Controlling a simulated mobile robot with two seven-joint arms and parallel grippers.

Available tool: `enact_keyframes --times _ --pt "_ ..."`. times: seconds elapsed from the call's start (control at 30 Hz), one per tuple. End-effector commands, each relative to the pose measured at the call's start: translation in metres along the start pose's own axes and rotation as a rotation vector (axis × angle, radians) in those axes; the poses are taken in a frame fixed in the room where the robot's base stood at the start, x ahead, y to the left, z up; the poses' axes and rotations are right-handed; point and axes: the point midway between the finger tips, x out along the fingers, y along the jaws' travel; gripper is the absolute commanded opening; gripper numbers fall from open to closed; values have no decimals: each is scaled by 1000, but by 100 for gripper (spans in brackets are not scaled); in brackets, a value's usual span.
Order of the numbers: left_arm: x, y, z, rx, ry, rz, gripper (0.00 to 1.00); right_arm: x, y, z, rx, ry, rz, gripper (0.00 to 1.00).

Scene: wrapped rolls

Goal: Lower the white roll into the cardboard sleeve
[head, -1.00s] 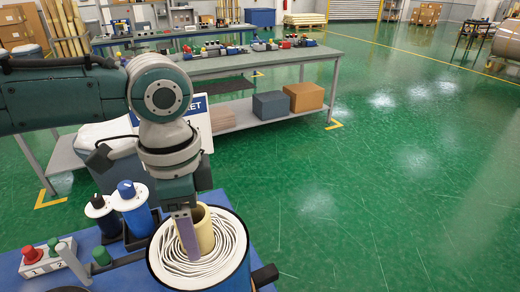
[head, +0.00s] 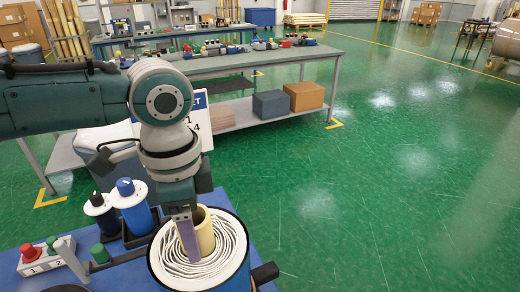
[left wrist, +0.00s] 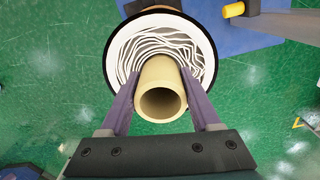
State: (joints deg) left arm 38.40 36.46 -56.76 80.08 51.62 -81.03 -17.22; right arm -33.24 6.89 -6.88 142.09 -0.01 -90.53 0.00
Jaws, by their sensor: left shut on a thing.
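A white roll of many loose, wavy layers (head: 230,243) lies inside a blue round casing with a black rim (head: 243,275) at the bottom of the head view. A tan, cardboard-coloured tube (head: 206,232) stands up from its middle. My left gripper (head: 189,240) is shut on this tube. In the left wrist view the left gripper's purple fingers (left wrist: 160,88) sit on both sides of the tube (left wrist: 161,103), with the white layers (left wrist: 150,42) behind it. No separate cardboard sleeve can be made out. My right gripper is not in view.
Green floor lies open to the right.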

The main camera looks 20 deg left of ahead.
Motion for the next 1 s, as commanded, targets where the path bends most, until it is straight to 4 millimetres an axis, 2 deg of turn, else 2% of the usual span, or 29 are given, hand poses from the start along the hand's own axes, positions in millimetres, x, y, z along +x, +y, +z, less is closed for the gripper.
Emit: enact_keyframes --times 1.0 --pt "14 0 -1 1 3 -1 0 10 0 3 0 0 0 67"
